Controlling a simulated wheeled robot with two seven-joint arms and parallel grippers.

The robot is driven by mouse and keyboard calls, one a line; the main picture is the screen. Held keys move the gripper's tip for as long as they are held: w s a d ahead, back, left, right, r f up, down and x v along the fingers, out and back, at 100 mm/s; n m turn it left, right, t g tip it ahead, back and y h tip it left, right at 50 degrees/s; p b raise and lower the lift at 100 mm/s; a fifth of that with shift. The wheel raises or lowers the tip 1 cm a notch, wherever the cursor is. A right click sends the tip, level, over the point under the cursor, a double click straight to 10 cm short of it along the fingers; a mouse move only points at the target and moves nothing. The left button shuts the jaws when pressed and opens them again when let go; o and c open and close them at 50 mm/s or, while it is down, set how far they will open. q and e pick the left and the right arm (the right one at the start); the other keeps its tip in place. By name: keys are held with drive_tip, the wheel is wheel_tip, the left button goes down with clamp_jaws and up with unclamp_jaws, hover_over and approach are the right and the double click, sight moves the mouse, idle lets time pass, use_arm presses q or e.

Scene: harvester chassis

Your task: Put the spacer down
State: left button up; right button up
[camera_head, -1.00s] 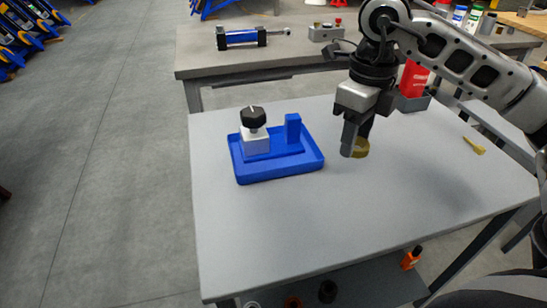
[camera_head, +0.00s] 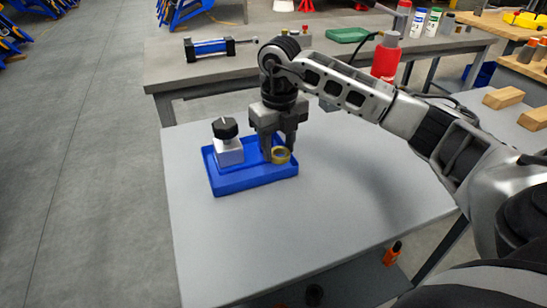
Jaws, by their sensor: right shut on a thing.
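The spacer (camera_head: 282,157) is a small brass-yellow ring. My right gripper (camera_head: 278,150) points down and is shut on it, over the right part of the blue tray (camera_head: 232,187). The ring appears just above or at the tray; I cannot tell whether it touches. The upright blue post seen on the tray before is hidden behind my gripper. A pale block (camera_head: 229,153) with a black knob (camera_head: 225,128) stands on the tray's left part. My left gripper is not in view.
The tray rests on a grey table (camera_head: 330,220) with clear surface in front and to the right. Behind is a bench with a blue cylinder (camera_head: 210,48), a red bottle (camera_head: 386,60) and a green tray (camera_head: 347,35). Wooden blocks (camera_head: 503,97) lie at the right.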

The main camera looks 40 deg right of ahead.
sight(274, 154)
drive_tip(key=shift+w+a+f, duration=0.2)
drive_tip(key=shift+w+f, duration=0.45)
drive_tip(key=shift+f, duration=1.65)
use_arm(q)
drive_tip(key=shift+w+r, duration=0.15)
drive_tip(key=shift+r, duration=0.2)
use_arm(e)
drive_tip(key=shift+f, duration=0.2)
drive_tip(key=o, duration=1.1)
drive_tip(key=shift+c, duration=0.2)
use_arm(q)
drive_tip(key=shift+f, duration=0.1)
